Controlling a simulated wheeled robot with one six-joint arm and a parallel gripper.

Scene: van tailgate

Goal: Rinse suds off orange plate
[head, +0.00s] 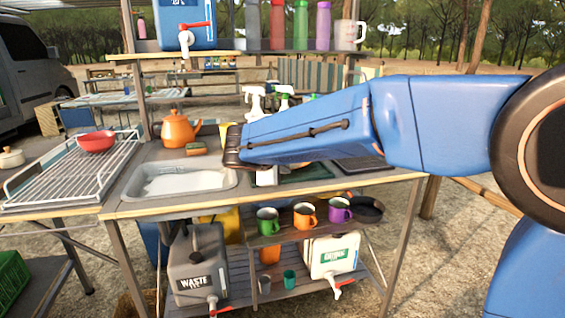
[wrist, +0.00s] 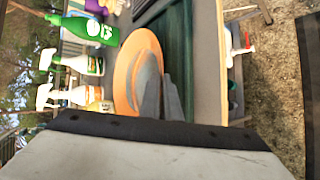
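The orange plate (wrist: 124,72) shows in the wrist view, beside or over a dark green basin (wrist: 178,50). A greyish patch (wrist: 149,66) lies on its face; I cannot tell if it is suds or shade. My gripper's two grey fingers (wrist: 161,100) are close together in front of the plate's edge. Whether they grip it is unclear. The sink (head: 180,180) at left holds pale, whitish contents. A blue water container (head: 186,22) with a red-handled tap (head: 186,34) stands on the shelf above.
An orange kettle (head: 180,130) and a sponge (head: 196,149) sit behind the sink. A wire rack (head: 70,172) with a red bowl (head: 96,141) is at left. Spray bottles (wrist: 78,64) and a green bottle (wrist: 85,28) stand near the plate.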

